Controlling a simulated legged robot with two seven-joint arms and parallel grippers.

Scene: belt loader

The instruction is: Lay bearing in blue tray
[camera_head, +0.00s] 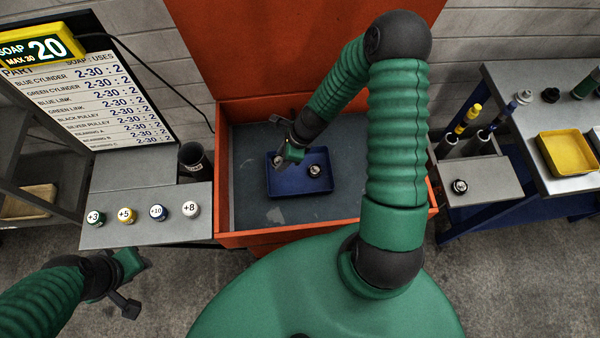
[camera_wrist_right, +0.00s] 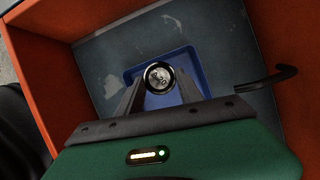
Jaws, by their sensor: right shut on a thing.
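The blue tray (camera_head: 300,190) lies on the grey floor of the orange-sided bin. My right gripper (camera_head: 284,158) is over the tray's left part, shut on a silver and black bearing (camera_wrist_right: 159,76). The right wrist view shows this bearing between the fingertips, with the blue tray (camera_wrist_right: 192,58) behind it. Whether the held bearing touches the tray floor cannot be told. Another round silver and black part (camera_head: 315,170) sits in the tray's right half. My left gripper (camera_head: 132,280) is at the lower left, away from the tray; its jaw opening is unclear.
Orange bin walls (camera_head: 325,232) surround the tray. A grey shelf (camera_head: 150,228) with several numbered caps and a dark cup (camera_head: 192,158) stands left. At right are a grey holder block (camera_head: 480,190) with a bearing-like part and a yellow tray (camera_head: 567,152).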

